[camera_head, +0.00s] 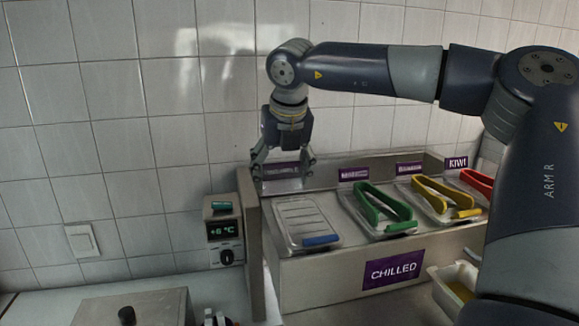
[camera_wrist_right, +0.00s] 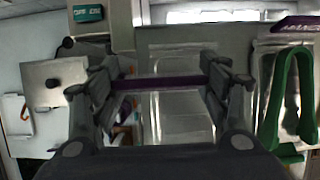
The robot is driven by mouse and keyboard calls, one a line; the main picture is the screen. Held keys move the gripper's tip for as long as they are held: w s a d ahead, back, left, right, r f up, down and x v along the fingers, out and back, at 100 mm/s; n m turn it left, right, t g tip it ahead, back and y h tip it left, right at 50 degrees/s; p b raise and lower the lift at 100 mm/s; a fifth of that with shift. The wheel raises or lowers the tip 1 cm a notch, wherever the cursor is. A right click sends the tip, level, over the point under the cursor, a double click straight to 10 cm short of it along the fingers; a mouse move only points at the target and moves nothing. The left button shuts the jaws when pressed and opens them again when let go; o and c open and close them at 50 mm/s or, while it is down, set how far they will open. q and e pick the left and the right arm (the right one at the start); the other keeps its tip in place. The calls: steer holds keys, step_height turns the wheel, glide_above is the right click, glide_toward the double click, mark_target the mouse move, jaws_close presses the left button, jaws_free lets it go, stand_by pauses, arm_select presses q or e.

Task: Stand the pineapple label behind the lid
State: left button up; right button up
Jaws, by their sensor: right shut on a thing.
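My right gripper (camera_head: 283,172) is shut on a purple label (camera_head: 281,169), taken to be the pineapple label; its text is too small to read. The label also spans between the fingers in the right wrist view (camera_wrist_right: 160,83). It is held level, above the back of the leftmost bay. The clear lid (camera_head: 300,212) with a blue handle lies on that bay, in front of and below the gripper. In the wrist view part of the lid (camera_wrist_right: 184,125) shows beyond the fingers. My left gripper is not in view.
Green tongs (camera_head: 384,207), yellow tongs (camera_head: 443,196) and red tongs (camera_head: 476,182) lie on the neighbouring lids. Purple labels, including mango (camera_wrist_right: 298,25) and kiwi (camera_head: 457,162), stand behind them. The chilled counter's left wall (camera_head: 248,225) and the tiled wall (camera_head: 160,140) are close by.

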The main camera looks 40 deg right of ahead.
mark_target(288, 164)
steer(key=w+d, duration=0.1)
steer(key=d+p, duration=0.1)
steer(key=d, duration=0.1)
steer(key=w+d, duration=0.1)
steer(key=shift+w+d+f+p, duration=0.2)
steer(key=shift+w+p, duration=0.15)
steer(key=shift+w+d+f+p, duration=0.1)
steer(key=shift+w+d+p, duration=0.25)
steer(key=shift+d, duration=0.2)
steer(key=shift+w+d+f+p, duration=0.1)
steer(key=shift+w+d+p, duration=0.15)
steer(key=shift+d, duration=0.25)
step_height(288, 164, down, 3)
steer(key=shift+w+p, duration=0.1)
steer(key=shift+p, duration=0.9)
steer(key=shift+d+f, duration=0.1)
steer(key=shift+f, duration=0.3)
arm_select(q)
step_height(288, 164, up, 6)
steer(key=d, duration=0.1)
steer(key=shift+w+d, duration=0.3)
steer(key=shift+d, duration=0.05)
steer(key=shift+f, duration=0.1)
